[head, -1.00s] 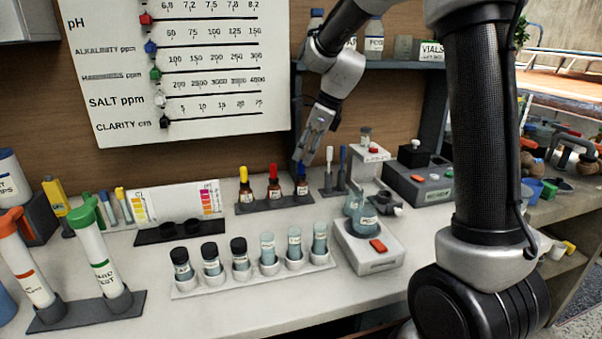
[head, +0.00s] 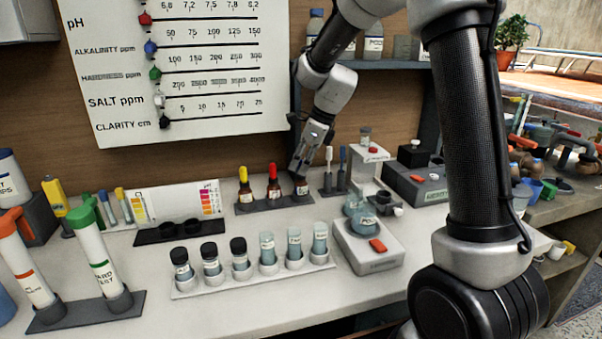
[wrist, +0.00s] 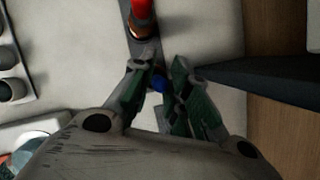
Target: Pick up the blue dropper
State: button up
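The blue dropper (head: 301,187) stands upright in the right place of a dark rack (head: 273,206), a brown bottle with a white label. Its blue top is hidden behind my gripper (head: 306,172) in the head view. In the wrist view the blue top (wrist: 159,84) shows between the two fingers of my gripper (wrist: 165,62). The fingers are partly closed around it, with a narrow gap between their tips. Contact with the top cannot be made out.
A red-topped dropper (head: 274,182) stands close to the left, with a yellow-topped one (head: 245,186) beyond it. A small stand with brushes (head: 336,174) is close on the right. The shelf (head: 385,66) is behind.

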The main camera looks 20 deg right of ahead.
notch_tip(320, 180, up, 10)
dwell(0.6)
